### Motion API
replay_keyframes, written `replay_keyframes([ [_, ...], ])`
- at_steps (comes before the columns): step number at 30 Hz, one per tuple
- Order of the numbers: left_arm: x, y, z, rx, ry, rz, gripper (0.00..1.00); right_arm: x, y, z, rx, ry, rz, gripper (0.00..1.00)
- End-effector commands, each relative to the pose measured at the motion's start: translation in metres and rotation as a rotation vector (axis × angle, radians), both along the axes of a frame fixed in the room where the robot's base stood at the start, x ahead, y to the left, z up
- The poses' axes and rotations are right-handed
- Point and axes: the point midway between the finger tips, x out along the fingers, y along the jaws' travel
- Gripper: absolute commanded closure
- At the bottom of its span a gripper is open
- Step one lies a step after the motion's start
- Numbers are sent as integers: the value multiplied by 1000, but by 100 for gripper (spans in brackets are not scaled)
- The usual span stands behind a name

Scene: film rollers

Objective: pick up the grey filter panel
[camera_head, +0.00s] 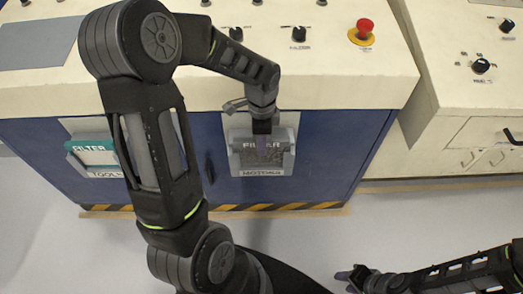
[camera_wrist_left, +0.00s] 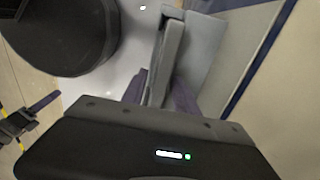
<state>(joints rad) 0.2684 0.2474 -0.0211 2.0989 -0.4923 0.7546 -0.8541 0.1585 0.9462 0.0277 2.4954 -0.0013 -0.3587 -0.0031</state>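The grey filter panel (camera_head: 278,142) sits upright in the blue machine front, in the bay labelled MOTORS. My left gripper (camera_head: 262,140) reaches down in front of its upper middle and covers part of its lettering. In the left wrist view the grey panel (camera_wrist_left: 172,50) shows edge-on. Its near end lies between the two dark purple fingers of my left gripper (camera_wrist_left: 160,95). I cannot tell whether both fingers press on it. My right gripper (camera_head: 345,276) is low at the right, over the floor, far from the panel. Its finger opening is too small to judge.
A green-edged filter panel (camera_head: 92,152) sits in the TOOLS bay at the left, partly behind my left arm. The cream console top carries knobs and a red emergency button (camera_head: 363,29). A second cream cabinet (camera_head: 480,120) stands at the right. The grey floor in front is clear.

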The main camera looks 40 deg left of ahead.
Motion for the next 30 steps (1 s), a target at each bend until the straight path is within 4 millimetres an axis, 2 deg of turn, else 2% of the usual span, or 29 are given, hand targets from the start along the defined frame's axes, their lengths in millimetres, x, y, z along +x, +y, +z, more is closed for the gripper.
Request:
replay_keyframes([
  [2,0,0,0,0,0,0,72,0,0,0,0,0,0,64],
  [12,0,0,0,0,0,0,100,0,0,0,0,0,0,64],
  [30,0,0,0,0,0,0,100,0,0,0,0,0,0,64],
])
